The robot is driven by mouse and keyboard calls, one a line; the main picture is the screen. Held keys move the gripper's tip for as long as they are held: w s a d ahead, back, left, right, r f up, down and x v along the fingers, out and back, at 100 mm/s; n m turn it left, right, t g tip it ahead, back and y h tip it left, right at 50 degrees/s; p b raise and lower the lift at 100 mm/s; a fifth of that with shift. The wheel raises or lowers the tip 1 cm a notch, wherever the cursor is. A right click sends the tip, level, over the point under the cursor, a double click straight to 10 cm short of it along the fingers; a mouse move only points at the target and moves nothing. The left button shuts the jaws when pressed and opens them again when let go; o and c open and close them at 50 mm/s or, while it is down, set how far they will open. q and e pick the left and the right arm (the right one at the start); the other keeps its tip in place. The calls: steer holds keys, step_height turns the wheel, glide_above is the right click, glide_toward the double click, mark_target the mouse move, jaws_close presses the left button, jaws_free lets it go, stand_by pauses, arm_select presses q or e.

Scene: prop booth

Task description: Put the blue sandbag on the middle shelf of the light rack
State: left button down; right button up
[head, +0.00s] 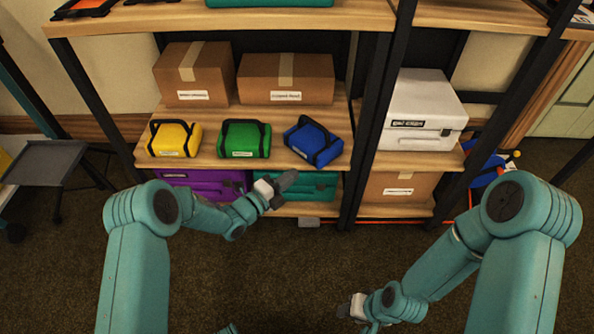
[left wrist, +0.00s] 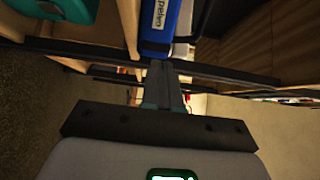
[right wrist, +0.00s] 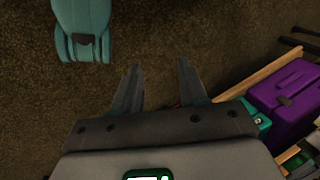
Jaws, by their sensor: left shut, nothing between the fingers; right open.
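The blue sandbag (head: 313,142) has black straps and sits on the middle shelf (head: 275,114) of the wooden rack, right of a green bag. It also shows at the top of the left wrist view (left wrist: 158,25). My left gripper (head: 287,181) is shut and empty, just in front of the shelf edge, below and a little left of the sandbag, apart from it. Its closed fingers (left wrist: 162,85) show in the left wrist view. My right gripper (head: 346,307) is low over the carpet, away from the rack. Its fingers (right wrist: 158,85) are open and empty.
A yellow bag (head: 174,138) and a green bag (head: 244,139) share that shelf, with cardboard boxes (head: 286,79) behind. Purple (head: 202,184) and teal cases (head: 310,188) lie below. A black post (head: 368,100) stands right of the sandbag. A grey stand (head: 45,160) is at left.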

arm_select(q)
steer(key=p+v, duration=0.1)
steer(key=v, duration=0.5)
steer(key=shift+a, duration=0.2)
arm_select(e)
steer(key=shift+s+a+r+g, duration=0.15)
steer(key=shift+s+r, duration=0.1)
steer(key=shift+r, duration=0.25)
steer(key=shift+s+d+r+g, duration=0.1)
steer(key=shift+s+r+g, duration=0.1)
steer(key=shift+r, duration=0.3)
arm_select(q)
steer(key=shift+s+r, duration=0.1)
steer(key=shift+s, duration=0.05)
